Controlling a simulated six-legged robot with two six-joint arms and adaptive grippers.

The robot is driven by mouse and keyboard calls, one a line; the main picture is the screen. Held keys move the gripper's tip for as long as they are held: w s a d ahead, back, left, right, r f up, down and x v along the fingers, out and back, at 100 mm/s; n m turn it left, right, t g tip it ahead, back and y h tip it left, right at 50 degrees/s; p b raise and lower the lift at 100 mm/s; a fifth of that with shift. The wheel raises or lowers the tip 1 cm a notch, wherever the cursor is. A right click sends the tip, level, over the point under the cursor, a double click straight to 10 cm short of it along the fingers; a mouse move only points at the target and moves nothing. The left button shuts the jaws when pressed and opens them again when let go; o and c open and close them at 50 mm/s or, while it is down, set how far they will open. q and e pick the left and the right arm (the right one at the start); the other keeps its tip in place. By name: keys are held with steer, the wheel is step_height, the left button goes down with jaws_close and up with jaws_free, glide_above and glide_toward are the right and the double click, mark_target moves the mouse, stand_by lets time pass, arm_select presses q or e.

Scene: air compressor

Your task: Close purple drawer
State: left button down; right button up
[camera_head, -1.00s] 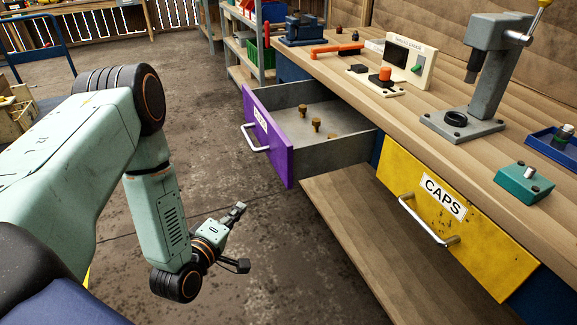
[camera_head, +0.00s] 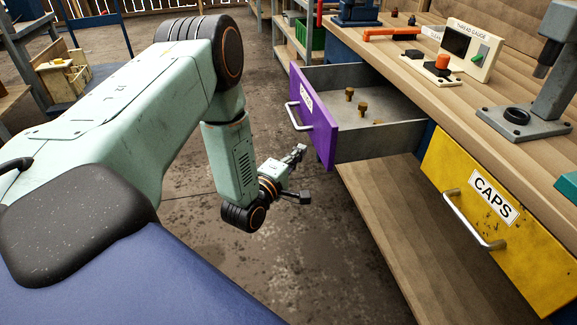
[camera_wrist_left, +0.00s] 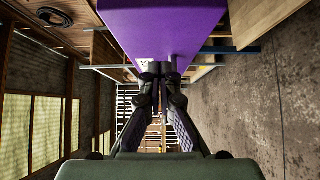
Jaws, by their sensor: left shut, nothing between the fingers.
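The purple drawer (camera_head: 313,117) is pulled open from the wooden workbench, with a silver bar handle on its front and several brass-coloured fittings inside. My left gripper (camera_head: 301,152) is below and just left of the drawer front in the head view, shut and empty. In the left wrist view, the gripper's fingertips (camera_wrist_left: 155,72) are together close to the edge of the purple drawer front (camera_wrist_left: 155,25). I cannot tell whether they touch it. My right gripper is not in view.
A yellow drawer (camera_head: 490,215) labelled CAPS is shut, right of the purple one. A wooden lower shelf (camera_head: 390,230) lies below. The bench top (camera_head: 440,90) carries a thread gauge (camera_head: 468,48) and a press stand (camera_head: 540,100). Bare floor (camera_head: 330,270) is left of the bench.

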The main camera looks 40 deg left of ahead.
mark_target(324, 140)
arm_select(q)
steer(key=w+d, duration=0.1)
steer(key=w, duration=0.1)
steer(key=w+d+b, duration=0.1)
steer(key=w, duration=0.1)
steer(key=shift+w+d, duration=0.2)
steer(key=shift+d, duration=0.1)
steer(key=shift+w, duration=0.1)
